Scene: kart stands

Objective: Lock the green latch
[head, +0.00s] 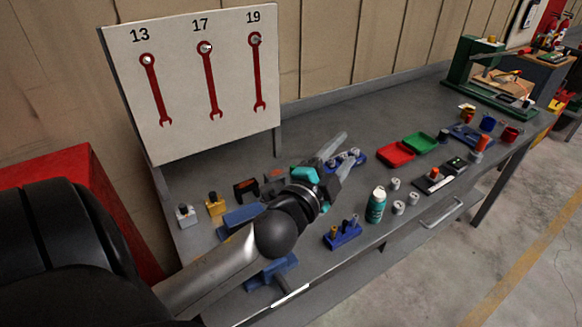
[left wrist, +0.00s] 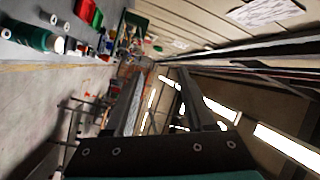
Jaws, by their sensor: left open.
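I cannot make out a green latch for certain in either view. A small dark device with a green spot (head: 455,164) sits on the right half of the bench, beside a dark box with an orange-red knob (head: 433,178). My left gripper (head: 348,146) is open above the middle of the bench, its fingers pointing to the back right, well apart from that device. Its open fingers (left wrist: 161,75) also show in the left wrist view, with nothing between them. My arm hides part of the bench. My right gripper is not in view.
The grey bench (head: 315,125) carries a red tray (head: 395,155), a green tray (head: 420,143), a teal bottle (head: 376,205) and a blue holder (head: 343,235). A wrench board (head: 180,105) stands at the back left. A green stand (head: 460,75) is at the far end.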

